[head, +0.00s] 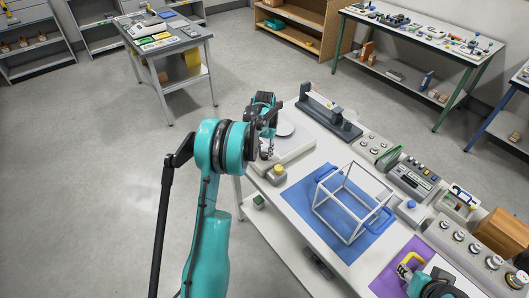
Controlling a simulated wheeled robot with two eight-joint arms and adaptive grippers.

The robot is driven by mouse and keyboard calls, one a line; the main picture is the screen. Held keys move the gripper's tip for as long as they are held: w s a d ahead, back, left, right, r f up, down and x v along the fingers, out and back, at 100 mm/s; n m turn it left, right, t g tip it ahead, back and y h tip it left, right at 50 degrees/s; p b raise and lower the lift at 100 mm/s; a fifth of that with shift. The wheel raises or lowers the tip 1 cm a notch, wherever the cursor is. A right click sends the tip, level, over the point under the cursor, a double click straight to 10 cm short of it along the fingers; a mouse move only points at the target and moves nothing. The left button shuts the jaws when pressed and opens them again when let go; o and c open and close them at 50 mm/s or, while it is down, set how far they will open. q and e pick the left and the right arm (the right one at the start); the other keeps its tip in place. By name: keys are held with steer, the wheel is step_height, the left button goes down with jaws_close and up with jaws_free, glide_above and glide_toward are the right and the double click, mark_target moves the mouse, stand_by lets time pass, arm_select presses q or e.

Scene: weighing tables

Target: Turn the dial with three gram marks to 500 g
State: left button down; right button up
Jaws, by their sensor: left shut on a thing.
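My left gripper (267,151) is at the left end of the white table, over a long pale scale (296,155). It is shut on a small part there, which appears to be the dial; the fingers and arm hide most of it. The gram marks are too small to read, and the dial's setting cannot be told. A round white pan (285,129) is just behind the gripper.
A grey block with a yellow button (278,174) stands just in front of the scale. A white wire-frame box (345,203) stands on a blue mat (301,202). A purple mat (383,281) lies nearer. Dial panels (470,246) line the back edge.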

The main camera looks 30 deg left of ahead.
mark_target(265, 154)
arm_select(q)
steer(key=shift+m, duration=0.4)
steer(key=c, duration=1.2)
jaws_free()
steer(key=shift+r, duration=0.1)
step_height(265, 154, up, 12)
steer(key=shift+f, duration=0.1)
